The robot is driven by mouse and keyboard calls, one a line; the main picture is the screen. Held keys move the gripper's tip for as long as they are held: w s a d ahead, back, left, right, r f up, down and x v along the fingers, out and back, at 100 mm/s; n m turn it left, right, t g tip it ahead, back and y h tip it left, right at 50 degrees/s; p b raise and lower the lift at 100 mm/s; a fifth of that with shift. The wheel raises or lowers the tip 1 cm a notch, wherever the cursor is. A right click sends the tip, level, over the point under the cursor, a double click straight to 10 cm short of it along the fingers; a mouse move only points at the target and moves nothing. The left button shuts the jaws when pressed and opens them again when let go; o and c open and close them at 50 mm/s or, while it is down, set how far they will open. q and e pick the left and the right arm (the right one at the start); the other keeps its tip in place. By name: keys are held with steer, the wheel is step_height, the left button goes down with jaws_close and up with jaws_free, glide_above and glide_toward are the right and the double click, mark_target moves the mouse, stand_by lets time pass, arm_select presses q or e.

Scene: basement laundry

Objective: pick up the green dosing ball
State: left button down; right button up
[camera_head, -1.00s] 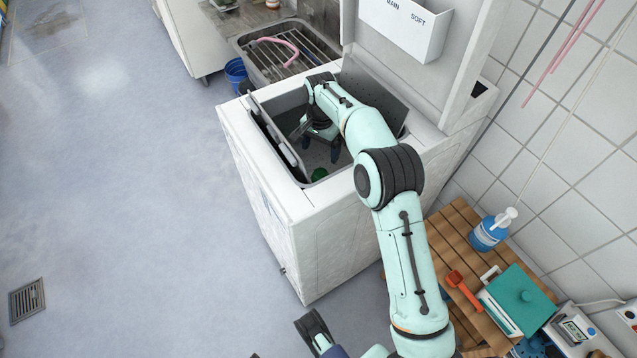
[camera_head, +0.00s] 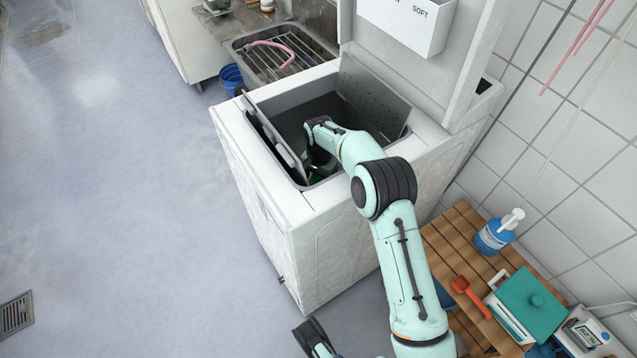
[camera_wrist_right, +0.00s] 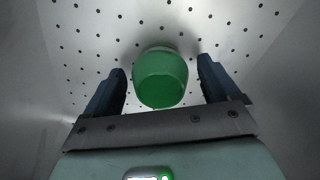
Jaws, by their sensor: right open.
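The green dosing ball (camera_wrist_right: 160,80) lies against the perforated grey metal inside the top-loading washer (camera_head: 262,205). In the right wrist view my right gripper (camera_wrist_right: 162,82) is open, with one dark blue finger on each side of the ball and visible gaps between. In the head view my right arm reaches down into the open drum, and its gripper is mostly hidden by the arm and the drum's rim. Only a bit of green shows there. A dark part of my left gripper (camera_head: 314,338) is at the bottom edge; its fingers are not clear.
The raised lid and perforated drum flap (camera_head: 374,98) stand at the back of the opening. A wooden slatted table (camera_head: 452,240) at right holds a blue pump bottle (camera_head: 496,233), a red scoop (camera_head: 471,295) and a teal-lidded box (camera_head: 530,303).

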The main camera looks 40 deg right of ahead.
steer(key=c, duration=1)
steer(key=shift+r, duration=0.1)
steer(key=shift+c, duration=0.2)
